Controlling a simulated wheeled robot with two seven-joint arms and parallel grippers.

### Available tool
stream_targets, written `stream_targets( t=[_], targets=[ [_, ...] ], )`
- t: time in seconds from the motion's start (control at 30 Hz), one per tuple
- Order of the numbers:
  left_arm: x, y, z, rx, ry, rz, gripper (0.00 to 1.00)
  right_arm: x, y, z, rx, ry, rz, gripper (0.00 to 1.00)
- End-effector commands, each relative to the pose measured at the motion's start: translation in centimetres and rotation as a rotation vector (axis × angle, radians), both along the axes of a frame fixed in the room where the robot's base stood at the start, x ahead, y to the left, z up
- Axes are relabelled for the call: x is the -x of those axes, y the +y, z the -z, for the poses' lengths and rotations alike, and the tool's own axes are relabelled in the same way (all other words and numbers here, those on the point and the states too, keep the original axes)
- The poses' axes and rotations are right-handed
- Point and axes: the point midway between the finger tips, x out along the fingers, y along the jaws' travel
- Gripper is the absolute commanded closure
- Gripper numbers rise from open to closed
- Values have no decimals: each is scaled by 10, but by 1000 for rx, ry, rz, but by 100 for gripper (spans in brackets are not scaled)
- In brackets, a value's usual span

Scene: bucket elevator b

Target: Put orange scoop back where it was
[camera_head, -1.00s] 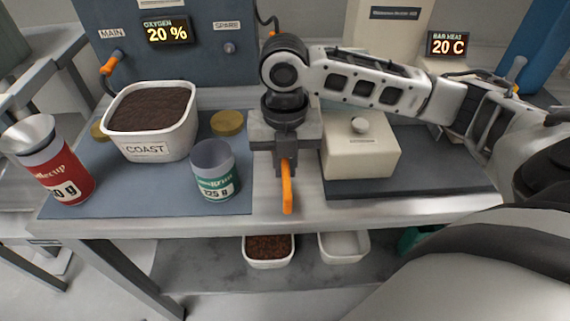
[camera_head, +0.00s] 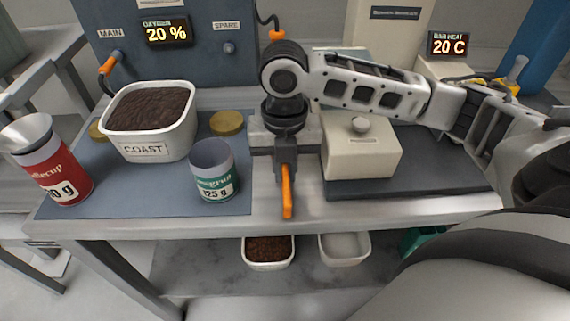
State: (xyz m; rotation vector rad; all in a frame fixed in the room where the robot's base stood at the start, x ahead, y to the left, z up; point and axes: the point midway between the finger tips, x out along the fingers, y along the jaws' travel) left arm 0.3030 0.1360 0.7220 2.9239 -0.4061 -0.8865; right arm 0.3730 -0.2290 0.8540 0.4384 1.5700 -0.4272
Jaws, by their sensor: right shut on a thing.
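The orange scoop (camera_head: 286,197) hangs below my right gripper (camera_head: 286,170). Only a long, narrow orange part shows; the rest is hidden by the jaws or turned away from view. My right gripper points down and is shut on the scoop, over the front part of the bench between the teal can (camera_head: 214,172) and the cream lidded box (camera_head: 360,150). I cannot tell whether the scoop touches the bench top. My left gripper is not in view.
A white COAST tub (camera_head: 143,150) of dark grounds stands on the blue mat (camera_head: 120,195). A red can (camera_head: 57,172) with a funnel is at far left. Gold lids (camera_head: 227,122) lie behind the teal can. Two white tubs (camera_head: 343,248) sit on the lower shelf.

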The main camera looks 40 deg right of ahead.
Motion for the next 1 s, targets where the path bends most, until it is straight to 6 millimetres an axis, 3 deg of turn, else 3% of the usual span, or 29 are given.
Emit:
stream_targets(
  t=[0.7, 0.73, 0.8, 1.0],
  targets=[
    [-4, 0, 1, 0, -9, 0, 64, 2, 0, 17, 1, 9, 1, 100],
    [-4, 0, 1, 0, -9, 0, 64, 2, 0, 17, 1, 9, 1, 80],
    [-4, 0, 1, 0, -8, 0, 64, 1, 0, 18, 0, 8, 2, 63],
    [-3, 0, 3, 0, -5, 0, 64, 2, -2, 18, 8, 12, 4, 63]
  ],
)
